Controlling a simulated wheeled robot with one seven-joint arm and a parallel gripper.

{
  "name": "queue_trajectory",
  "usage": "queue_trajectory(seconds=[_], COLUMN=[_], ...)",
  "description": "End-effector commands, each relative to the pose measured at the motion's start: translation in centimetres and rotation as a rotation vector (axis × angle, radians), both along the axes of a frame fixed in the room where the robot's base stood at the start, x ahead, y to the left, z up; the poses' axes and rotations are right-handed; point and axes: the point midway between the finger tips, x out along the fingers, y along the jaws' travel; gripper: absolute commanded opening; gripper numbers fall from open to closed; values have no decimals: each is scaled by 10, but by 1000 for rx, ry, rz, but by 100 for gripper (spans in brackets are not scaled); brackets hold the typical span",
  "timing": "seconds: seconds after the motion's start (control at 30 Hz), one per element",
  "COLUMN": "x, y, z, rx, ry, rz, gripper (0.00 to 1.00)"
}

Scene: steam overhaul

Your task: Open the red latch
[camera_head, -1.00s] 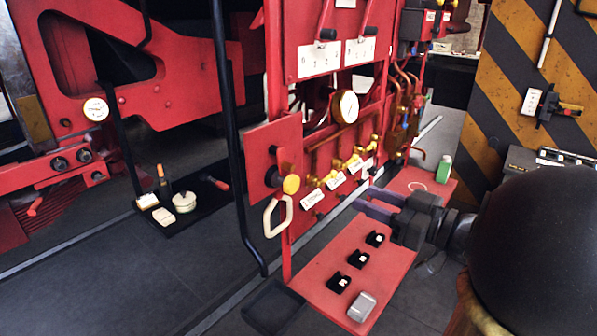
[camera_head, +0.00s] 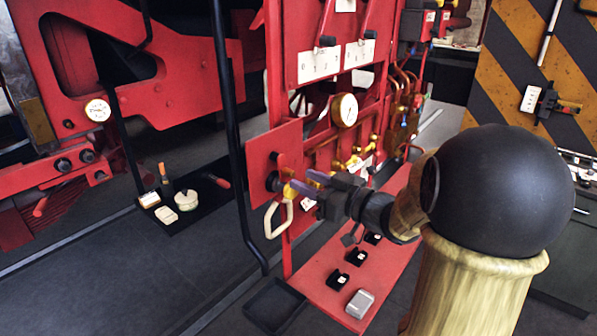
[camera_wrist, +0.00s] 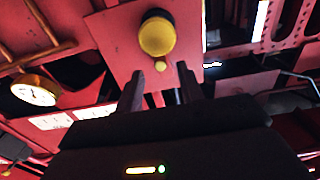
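A square red plate (camera_head: 262,147) stands upright at the left edge of the red panel and carries a dark knob (camera_head: 273,181) with a yellow end. In the wrist view the plate (camera_wrist: 118,38) fills the upper middle, with a round yellow knob (camera_wrist: 157,37) on a black collar and a small yellow ball (camera_wrist: 160,66) below. No separate red latch is clearly distinguishable; my fingers partly cover this spot. My gripper (camera_head: 309,183) is open and empty, its fingers pointing at the plate. In the wrist view the gripper (camera_wrist: 161,86) has the small ball just ahead, between the finger lines.
A cream loop handle (camera_head: 278,219) hangs below the plate. A black vertical pole (camera_head: 229,120) stands to its left. A pressure gauge (camera_head: 344,109) and brass valves sit to the right. A red shelf (camera_head: 325,284) with small black pieces and a grey box (camera_head: 360,303) lies below.

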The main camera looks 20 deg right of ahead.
Motion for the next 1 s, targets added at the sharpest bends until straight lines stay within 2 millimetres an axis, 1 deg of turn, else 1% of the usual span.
queue_trajectory(seconds=[0.03,0.1,0.2,0.3,0.53,0.67,0.7,0.73,1.0], x=[7,14,21,24,24,24,24,24,24], y=[6,11,16,18,18,18,18,18,17], z=[2,2,1,0,0,0,0,0,-1], rx=[2,2,1,1,1,1,1,1,-7], ry=[2,1,1,1,1,1,1,1,-5], rz=[4,3,2,1,0,0,0,0,0], gripper=[38,38,38,38,38,12,4,0,0])
